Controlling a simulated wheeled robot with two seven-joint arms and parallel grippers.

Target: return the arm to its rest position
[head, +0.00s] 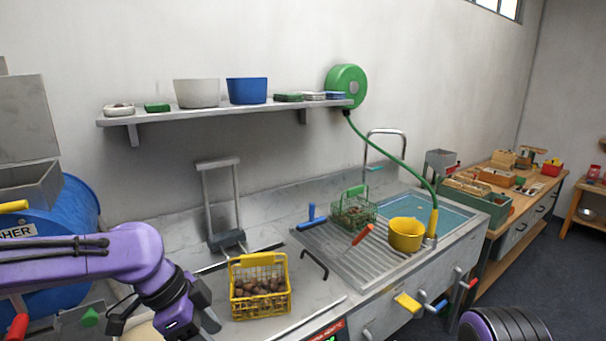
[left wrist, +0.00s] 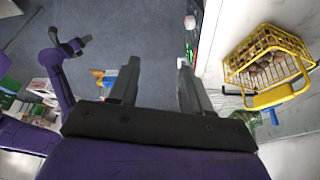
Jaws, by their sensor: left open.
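My left arm comes in from the left in the head view, with its gripper (head: 196,318) low beside the counter, left of the yellow wire basket. In the left wrist view the left gripper (left wrist: 156,84) is open, its two dark fingers apart with nothing between them and grey floor beyond. The yellow wire basket (head: 259,287) stands on the counter with brown chestnuts in it. It also shows in the left wrist view (left wrist: 268,62), to the right of the fingers and apart from them. My right gripper cannot be made out in the head view.
A grooved drainboard (head: 345,262) holds a green wire basket (head: 352,212) and a yellow pot (head: 405,234) beside the sink (head: 425,212). A blue barrel (head: 78,208) stands behind my left arm. A shelf (head: 225,113) runs along the wall.

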